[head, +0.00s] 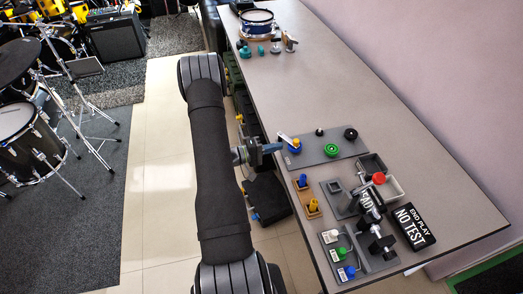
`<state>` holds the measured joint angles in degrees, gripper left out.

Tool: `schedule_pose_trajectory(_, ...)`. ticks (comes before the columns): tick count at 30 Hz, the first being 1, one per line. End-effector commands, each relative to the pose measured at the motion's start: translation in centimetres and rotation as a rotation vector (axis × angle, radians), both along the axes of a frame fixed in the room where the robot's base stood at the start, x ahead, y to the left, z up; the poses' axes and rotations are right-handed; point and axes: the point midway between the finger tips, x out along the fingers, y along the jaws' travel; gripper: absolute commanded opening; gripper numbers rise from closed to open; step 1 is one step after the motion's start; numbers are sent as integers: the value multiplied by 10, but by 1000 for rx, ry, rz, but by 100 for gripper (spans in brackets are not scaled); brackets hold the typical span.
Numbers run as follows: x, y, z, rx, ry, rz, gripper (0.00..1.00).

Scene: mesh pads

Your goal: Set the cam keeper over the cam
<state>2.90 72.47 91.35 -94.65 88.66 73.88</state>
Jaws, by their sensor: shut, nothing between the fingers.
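My gripper (275,148) shows small at the right side of my dark arm, beside the left end of a dark grey plate (315,159). It is shut and empty. On that plate stand a blue part with a white lever (290,142), a green ring-shaped part (332,149) and a black round part (350,133). I cannot tell for sure which of these is the cam and which is the cam keeper. The green and black parts stand apart from each other and from my gripper.
Nearer stand a tan block with yellow pegs (306,197), a grey tray (390,188) with a red knob, a fixture with coloured knobs (347,250) and a black sign (414,225). A drum (257,24) stands at the far end. The table's middle (320,90) is clear.

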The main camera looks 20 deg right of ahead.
Motion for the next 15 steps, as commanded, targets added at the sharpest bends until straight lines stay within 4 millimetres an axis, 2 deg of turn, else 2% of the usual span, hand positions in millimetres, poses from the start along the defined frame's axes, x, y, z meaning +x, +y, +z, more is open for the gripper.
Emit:
schedule_pose_trajectory(1, 0, -10, 0, 0, 0, -3, 0)
schedule_pose_trajectory(6, 1, -31, 0, 1, 0, -1, 0)
schedule_pose_trajectory(15, 2, -40, 0, 0, 0, 1, 0)
